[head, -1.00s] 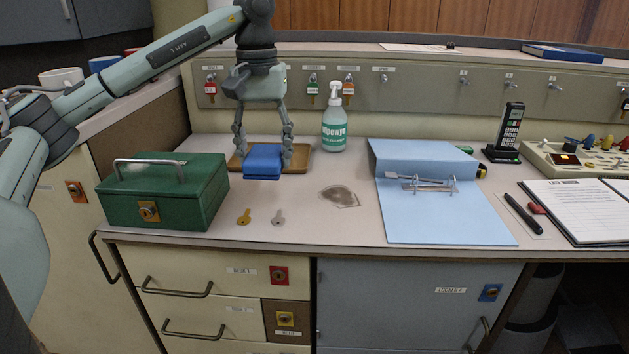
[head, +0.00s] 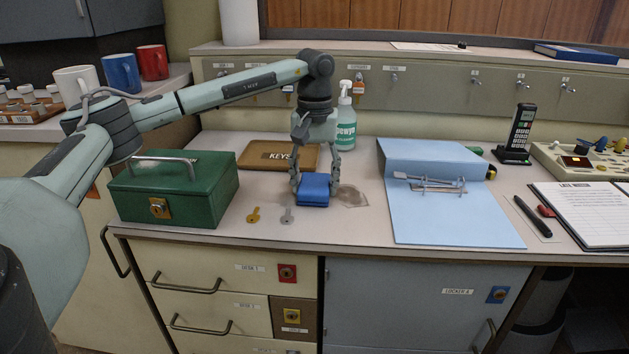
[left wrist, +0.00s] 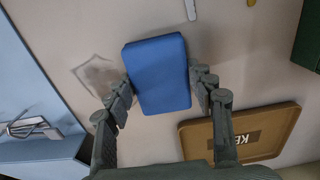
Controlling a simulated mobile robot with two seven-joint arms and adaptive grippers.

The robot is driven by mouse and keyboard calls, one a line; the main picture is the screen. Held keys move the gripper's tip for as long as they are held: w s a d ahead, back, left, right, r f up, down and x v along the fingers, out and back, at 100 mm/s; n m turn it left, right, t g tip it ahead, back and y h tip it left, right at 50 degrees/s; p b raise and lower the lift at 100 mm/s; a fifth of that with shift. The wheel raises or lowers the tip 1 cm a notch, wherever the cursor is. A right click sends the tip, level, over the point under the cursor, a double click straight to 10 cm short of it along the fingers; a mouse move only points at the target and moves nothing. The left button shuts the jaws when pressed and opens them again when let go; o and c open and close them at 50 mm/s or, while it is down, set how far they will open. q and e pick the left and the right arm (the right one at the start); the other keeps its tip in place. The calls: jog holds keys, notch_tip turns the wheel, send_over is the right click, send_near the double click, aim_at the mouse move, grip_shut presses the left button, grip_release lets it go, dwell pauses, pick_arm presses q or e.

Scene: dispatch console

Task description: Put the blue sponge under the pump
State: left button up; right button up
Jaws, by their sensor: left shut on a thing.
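The blue sponge (head: 314,188) is held between the fingers of my left gripper (head: 315,184), low over the counter; whether it touches the counter I cannot tell. The left wrist view shows the sponge (left wrist: 158,75) between the two fingers of the gripper (left wrist: 160,92), beside a grey smudge. The pump bottle (head: 346,128), with a white pump top and green label, stands upright at the back of the counter. It is behind and slightly right of my left gripper, which hides part of it. My right gripper is not in view.
A brown key tray (head: 250,155) lies behind and left of the sponge.

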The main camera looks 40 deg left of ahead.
pick_arm(q)
jog(key=shift+f, duration=0.1)
jog(key=o, duration=1)
